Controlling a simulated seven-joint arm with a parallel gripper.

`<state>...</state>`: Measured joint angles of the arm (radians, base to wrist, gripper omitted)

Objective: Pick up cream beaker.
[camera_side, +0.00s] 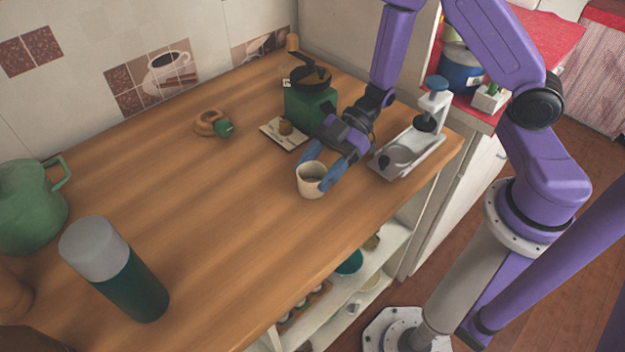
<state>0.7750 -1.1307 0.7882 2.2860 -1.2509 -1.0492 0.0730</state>
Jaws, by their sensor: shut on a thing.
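The cream beaker (310,188) is a small open-topped cup, upright at the right part of the wooden counter, near its front edge. My gripper (321,172) reaches down to it from the upper right. Its blue fingers are at the beaker's rim, one on the left side and one on the right, shut on it. The right finger covers part of the beaker's right side. I cannot tell whether the beaker's base touches the counter.
A metal press stand (408,153) is close on the right. A green flask (135,287) and a green pot (28,205) are at left. The counter's middle is clear.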

